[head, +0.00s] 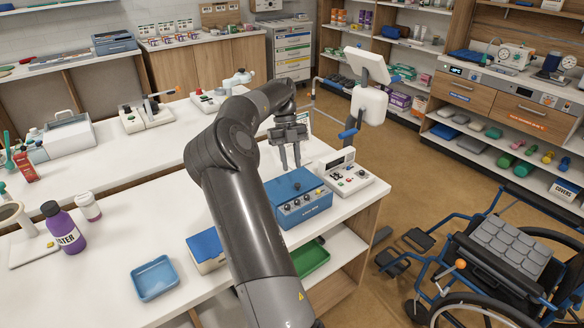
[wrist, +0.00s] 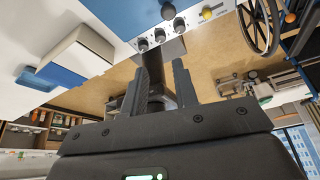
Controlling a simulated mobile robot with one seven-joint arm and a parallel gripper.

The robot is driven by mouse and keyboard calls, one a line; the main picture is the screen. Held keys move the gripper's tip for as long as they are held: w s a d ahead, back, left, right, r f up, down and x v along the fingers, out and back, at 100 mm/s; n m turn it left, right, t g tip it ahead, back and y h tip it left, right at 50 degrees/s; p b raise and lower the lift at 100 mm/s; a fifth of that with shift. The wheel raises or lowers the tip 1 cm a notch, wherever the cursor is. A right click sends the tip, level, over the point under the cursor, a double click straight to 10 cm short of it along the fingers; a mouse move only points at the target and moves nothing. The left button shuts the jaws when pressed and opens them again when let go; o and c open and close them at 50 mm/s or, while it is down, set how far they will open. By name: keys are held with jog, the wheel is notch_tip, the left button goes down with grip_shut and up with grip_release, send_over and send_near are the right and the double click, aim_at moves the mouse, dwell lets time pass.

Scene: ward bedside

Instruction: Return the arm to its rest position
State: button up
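My dark grey arm reaches over the white counter (head: 105,220) in the head view. My gripper (head: 290,162) hangs with its fingers pointing down, above and behind the blue box with knobs (head: 303,212). In the wrist view my gripper (wrist: 163,78) has its two fingers apart, with nothing visibly held between them. The blue box's knobbed front (wrist: 160,38) shows at the top of that view. Whether the fingertips clear the box closely is hard to tell.
A white device with buttons (head: 345,178) stands right of the blue box. A blue tray (head: 155,278), a blue-and-white box (head: 206,250) and a purple bottle (head: 63,228) are on the counter. A wheelchair (head: 480,262) stands at right. Floor between counter and shelves is partly open.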

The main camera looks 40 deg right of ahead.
dwell(0.5)
jog(key=s+a+r+n+t+y, duration=0.1)
jog(key=s+a+r+n+t, duration=0.3)
jog(key=s+a+n, duration=0.45)
jog(key=s+a+r+n+t, duration=0.1)
jog(key=s+a+r+n, duration=0.4)
jog(key=a+r+n, duration=0.5)
jog(key=s+a+f+n+t+h, duration=0.1)
jog(key=s+a+f+n+t, duration=0.1)
jog(key=s+a+n, duration=0.4)
jog(key=s+a+f+n+t+h, duration=0.1)
jog(key=s+a+n, duration=0.6)
jog(key=n, duration=0.7)
jog(key=shift+s+f+t, duration=0.65)
jog(key=shift+s+t, duration=0.25)
jog(key=shift+s, duration=0.2)
jog(key=shift+o, duration=0.2)
jog(key=shift+a+n, duration=0.1)
jog(key=shift+n, duration=0.15)
